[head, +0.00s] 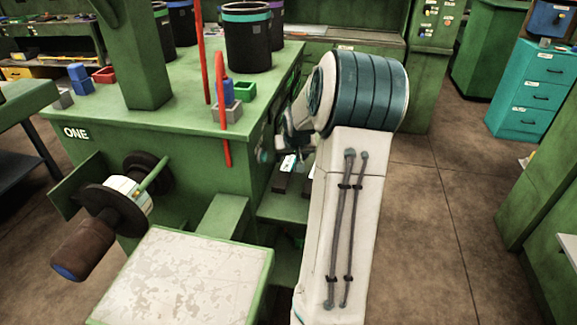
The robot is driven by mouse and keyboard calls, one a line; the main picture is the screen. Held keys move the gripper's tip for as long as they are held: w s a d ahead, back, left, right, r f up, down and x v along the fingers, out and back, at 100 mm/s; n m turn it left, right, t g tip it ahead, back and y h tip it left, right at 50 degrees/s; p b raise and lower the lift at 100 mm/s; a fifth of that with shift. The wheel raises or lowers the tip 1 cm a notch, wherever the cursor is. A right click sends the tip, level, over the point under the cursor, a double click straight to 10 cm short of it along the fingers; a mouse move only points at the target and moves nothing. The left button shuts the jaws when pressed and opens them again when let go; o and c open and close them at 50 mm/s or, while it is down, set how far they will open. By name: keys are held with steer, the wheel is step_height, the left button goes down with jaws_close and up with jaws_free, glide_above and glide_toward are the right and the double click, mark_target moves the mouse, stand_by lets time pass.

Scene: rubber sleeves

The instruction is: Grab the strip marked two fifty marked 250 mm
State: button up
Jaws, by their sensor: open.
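My arm reaches forward in the head view, and my gripper (290,148) is at its far end, beside the right side of the green machine. It is small and partly hidden by my own arm, and it is open. Just below it is a small pale piece (288,163) with dark markings, too small to read. Dark bars (280,183) lie on a low green shelf there. I cannot tell which piece is the strip marked 250 mm, nor whether my gripper touches anything.
The green machine (190,150), labelled ONE, fills the left and centre. A roller (110,210) and a pale-topped platform (185,280) are in front. The floor (430,210) at right is clear.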

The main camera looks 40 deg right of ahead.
steer(key=shift+p+x, duration=0.4)
steer(key=shift+x, duration=2.35)
steer(key=shift+w, duration=0.15)
steer(key=c, duration=1)
